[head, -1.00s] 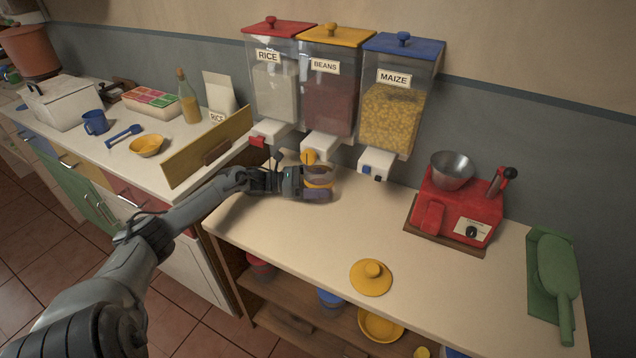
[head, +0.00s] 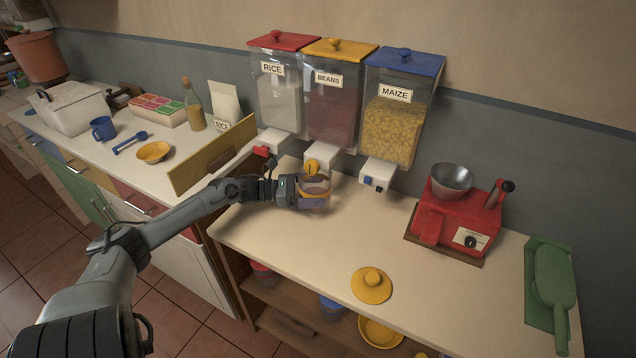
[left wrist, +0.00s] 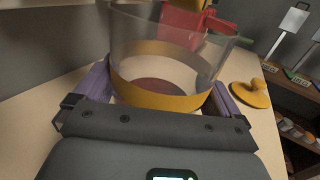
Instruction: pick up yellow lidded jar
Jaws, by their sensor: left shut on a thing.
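The yellow jar (head: 315,188) is a clear, open-topped vessel with a yellow band, standing upright at the counter's back, below and just in front of the beans dispenser's spout. Its lid (head: 371,284), a yellow disc with a knob, lies apart on the counter; the lid also shows in the left wrist view (left wrist: 250,94). My left gripper (head: 312,198) is shut around the jar from the left. In the left wrist view its purple-padded fingers press both sides of the jar (left wrist: 165,85), and a dark reddish layer shows at the bottom. My right gripper is not in view.
Rice, beans (head: 333,110) and maize (head: 394,125) dispensers hang on the wall above. A red mill (head: 455,222) and a green scoop (head: 553,280) are to the right. A wooden board (head: 215,158) stands at the left. The counter's front middle is clear around the lid.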

